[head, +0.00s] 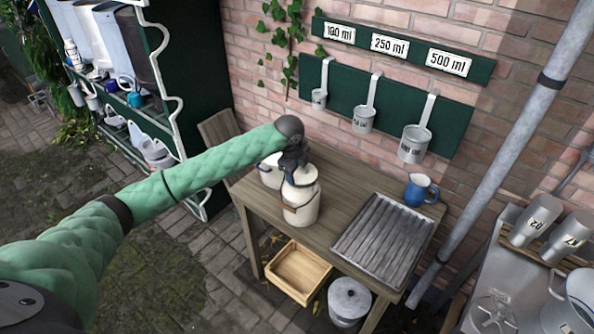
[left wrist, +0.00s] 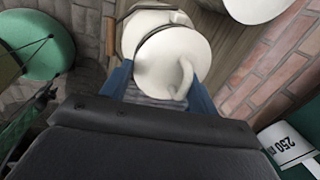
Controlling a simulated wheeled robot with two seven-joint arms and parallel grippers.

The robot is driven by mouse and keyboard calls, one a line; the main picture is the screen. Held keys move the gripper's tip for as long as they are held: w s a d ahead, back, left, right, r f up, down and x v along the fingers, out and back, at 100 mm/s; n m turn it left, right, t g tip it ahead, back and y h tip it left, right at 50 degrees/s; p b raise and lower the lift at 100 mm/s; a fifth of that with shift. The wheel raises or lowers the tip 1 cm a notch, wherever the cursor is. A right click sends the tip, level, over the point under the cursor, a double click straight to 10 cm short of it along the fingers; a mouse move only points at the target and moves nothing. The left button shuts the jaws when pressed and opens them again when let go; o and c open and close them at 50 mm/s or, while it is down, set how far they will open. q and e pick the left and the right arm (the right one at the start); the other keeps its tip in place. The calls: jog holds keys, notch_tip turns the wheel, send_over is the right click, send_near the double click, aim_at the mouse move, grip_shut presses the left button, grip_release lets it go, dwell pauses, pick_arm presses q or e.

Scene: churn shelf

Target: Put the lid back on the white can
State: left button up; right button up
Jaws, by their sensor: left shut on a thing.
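The white can (head: 301,206) stands upright on the wooden table, with a wire bail around it. In the left wrist view its white body (left wrist: 148,22) shows behind the lid, with the bail's wooden grip at its side. My left gripper (head: 298,166) is directly over the can's top, pointing down. It is shut on the white lid (left wrist: 160,62), whose curved handle sits between the blue fingers. The lid lies over the can's mouth. I cannot tell whether it touches the rim or is held just above it. My right gripper is not in view.
A white pot (head: 269,172) stands close behind the can. A blue mug (head: 421,189) and a ribbed metal tray (head: 383,238) are to the right. A wooden crate (head: 297,272) and a lidded grey pail (head: 348,299) are below. Measuring cups (head: 414,144) hang on the wall.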

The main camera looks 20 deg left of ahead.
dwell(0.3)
pick_arm(q)
jog(key=o, duration=1.4)
jog(key=shift+o, duration=0.2)
jog(key=shift+r, duration=0.1)
jog(key=shift+w+v, duration=0.2)
jog(key=shift+v, duration=0.75)
jog(key=shift+w+v, duration=0.2)
jog(key=shift+v, duration=0.6)
jog(key=shift+w+v, duration=0.15)
jog(key=shift+v, duration=0.65)
jog(key=shift+w+v, duration=0.2)
jog(key=shift+v, duration=0.6)
jog(key=shift+d+r, duration=0.15)
jog(key=shift+c, duration=0.2)
